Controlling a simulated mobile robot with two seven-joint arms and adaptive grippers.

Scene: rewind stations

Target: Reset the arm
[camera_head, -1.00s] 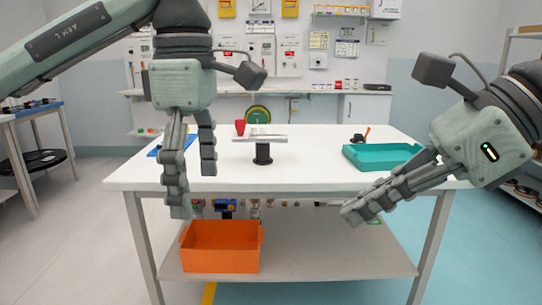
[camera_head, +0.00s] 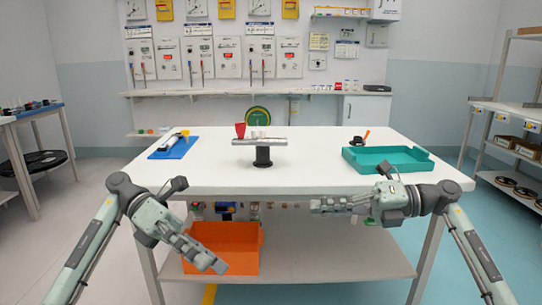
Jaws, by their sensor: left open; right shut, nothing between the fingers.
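My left gripper (camera_head: 207,258) is low at the left, in front of the table's front edge and overlapping the view of the orange bin. It is open and empty, with its fingers pointing down to the right. My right gripper (camera_head: 318,205) is low at the right, just in front of the table's front edge, with its fingers pointing left. It is shut with nothing in it.
The white table (camera_head: 300,177) carries a black stand with a metal bar (camera_head: 262,152), a red cup (camera_head: 240,130), a blue mat (camera_head: 175,150) and a teal tray (camera_head: 385,161). An orange bin (camera_head: 240,245) sits on the lower shelf. Shelving (camera_head: 500,105) stands at right.

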